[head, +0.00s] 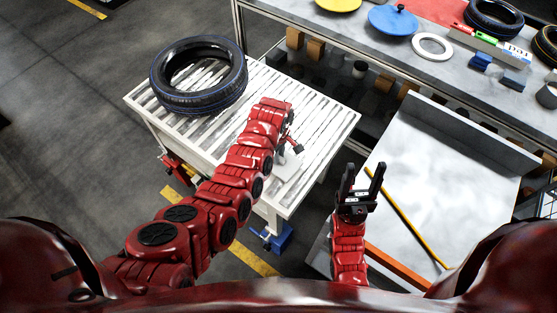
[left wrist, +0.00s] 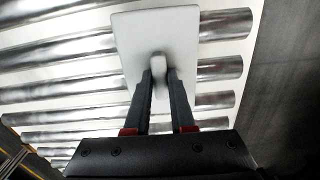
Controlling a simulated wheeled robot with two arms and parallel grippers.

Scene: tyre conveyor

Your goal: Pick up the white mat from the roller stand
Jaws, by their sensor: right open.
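The white mat (left wrist: 130,35) is a thin pale plate with a small raised knob (left wrist: 158,66) on it. In the head view the mat (head: 287,165) lies at the right part of the roller stand (head: 340,122), partly hidden by my left arm. My left gripper (left wrist: 160,80) is over the mat, with one finger on each side of the knob. Whether the fingers press on the knob cannot be told. The mat appears to lie on the rollers. My right gripper (head: 363,176) is open and empty, to the right of the stand.
A black tyre (head: 160,84) lies at the far left of the roller stand. A grey workbench (head: 455,72) behind holds discs, a white ring (head: 432,46) and tyres. A grey tray-like table (head: 440,160) with a yellow rod (head: 405,217) is at the right.

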